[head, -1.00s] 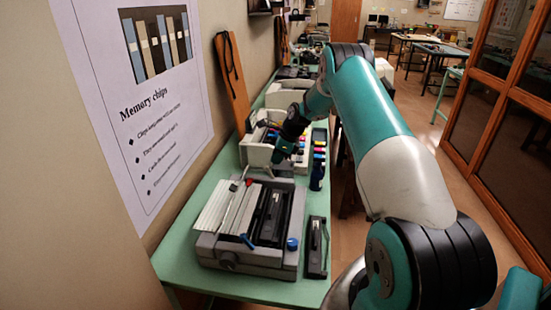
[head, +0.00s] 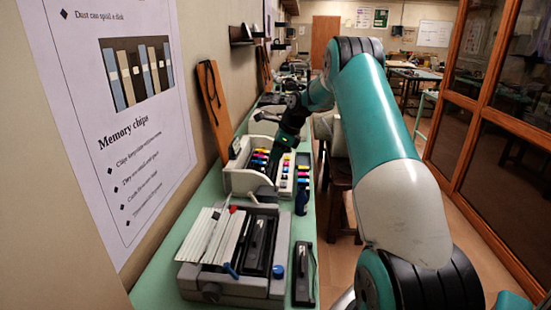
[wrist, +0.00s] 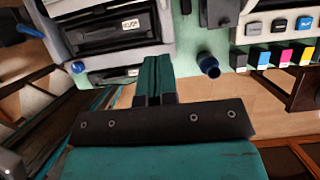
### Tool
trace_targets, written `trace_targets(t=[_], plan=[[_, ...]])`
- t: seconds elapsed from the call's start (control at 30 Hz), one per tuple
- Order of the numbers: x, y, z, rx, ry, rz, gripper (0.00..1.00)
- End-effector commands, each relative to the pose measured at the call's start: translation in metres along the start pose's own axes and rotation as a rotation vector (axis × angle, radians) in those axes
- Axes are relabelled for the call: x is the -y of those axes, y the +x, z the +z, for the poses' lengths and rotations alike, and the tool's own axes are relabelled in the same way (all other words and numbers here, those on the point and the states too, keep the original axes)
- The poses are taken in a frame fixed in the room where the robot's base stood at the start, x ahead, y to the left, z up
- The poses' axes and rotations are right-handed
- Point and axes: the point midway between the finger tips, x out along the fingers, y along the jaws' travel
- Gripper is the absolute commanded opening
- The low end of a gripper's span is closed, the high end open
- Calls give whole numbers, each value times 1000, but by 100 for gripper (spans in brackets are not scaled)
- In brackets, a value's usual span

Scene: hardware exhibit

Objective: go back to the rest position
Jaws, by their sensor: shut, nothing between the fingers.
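My gripper (wrist: 155,80) shows in the wrist view with its fingers together and nothing between them. It is above the edge of the green table (head: 152,272), beside the grey machine. In the head view my arm reaches forward over the table, and its end hangs near the white box of coloured cartridges; the fingertips are hard to make out there.
A grey machine (head: 190,283) with a blue knob stands at the table's near end. A narrow black device (head: 303,275) and a dark blue bottle (head: 302,200) are near the right edge. A white box (head: 240,183) stands behind. A glass-panelled wooden partition (head: 475,100) stands right.

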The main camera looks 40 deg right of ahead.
Motion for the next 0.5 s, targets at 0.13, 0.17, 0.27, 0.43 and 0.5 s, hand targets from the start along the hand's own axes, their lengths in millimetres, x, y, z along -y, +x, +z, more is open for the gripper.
trace_targets(t=[0.13, 0.17, 0.27, 0.43, 0.5], plan=[[0, 0, 0, 0, 1, -1, 0], [0, 0, 0, 0, 1, -1, 0], [0, 0, -1, 0, 1, -1, 0], [-5, -1, 7, 0, -34, 3, 0], [-19, -4, 23, 0, -119, 13, 0]])
